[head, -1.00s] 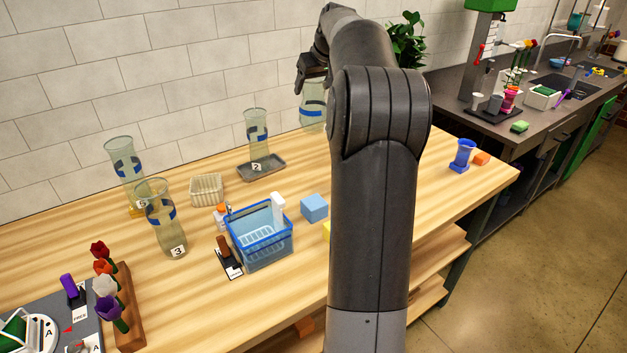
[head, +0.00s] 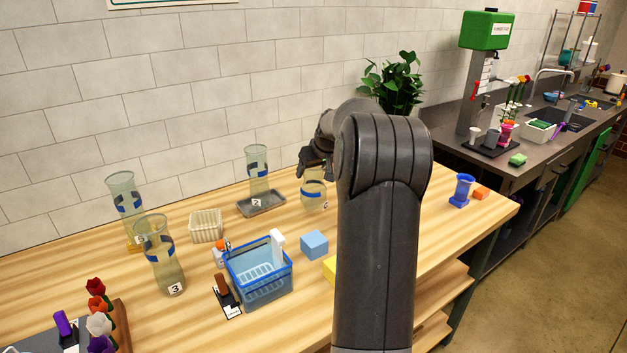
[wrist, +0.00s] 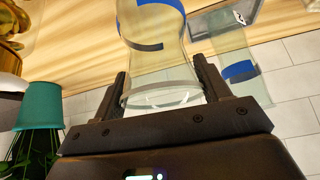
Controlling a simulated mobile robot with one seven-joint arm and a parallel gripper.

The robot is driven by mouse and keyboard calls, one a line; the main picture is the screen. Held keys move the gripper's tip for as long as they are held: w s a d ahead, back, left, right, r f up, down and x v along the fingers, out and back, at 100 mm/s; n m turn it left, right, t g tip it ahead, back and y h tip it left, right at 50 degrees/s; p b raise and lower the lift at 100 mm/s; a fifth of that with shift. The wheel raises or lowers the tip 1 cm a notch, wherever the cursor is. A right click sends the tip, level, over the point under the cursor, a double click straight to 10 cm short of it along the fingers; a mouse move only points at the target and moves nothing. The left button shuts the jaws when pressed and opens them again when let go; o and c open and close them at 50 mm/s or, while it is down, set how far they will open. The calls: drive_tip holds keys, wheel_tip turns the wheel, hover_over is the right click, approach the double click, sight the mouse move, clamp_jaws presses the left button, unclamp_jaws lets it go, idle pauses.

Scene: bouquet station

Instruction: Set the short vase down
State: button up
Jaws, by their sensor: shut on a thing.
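The short vase (head: 313,194) is clear glass with a blue band, and stands upright at the back of the wooden table, right of the grey tray. My gripper (head: 314,168) is above it, shut on its upper part. In the wrist view the two fingers of my gripper (wrist: 163,88) sit on either side of the vase's rim, and the vase (wrist: 158,50) extends away toward the table. Its base is at or very near the tabletop; I cannot tell whether it touches.
A tall vase labelled 2 (head: 257,170) stands on the grey tray (head: 262,207), close left. A blue cube (head: 314,244), blue basket (head: 258,285) and white basket (head: 206,226) are nearer. A plant (head: 394,82) is behind right. Vase 3 (head: 160,258) is further left.

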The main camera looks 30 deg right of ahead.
sight(313, 185)
drive_tip(key=shift+f, duration=1.7)
drive_tip(key=o, duration=1.9)
drive_tip(key=shift+f, duration=0.1)
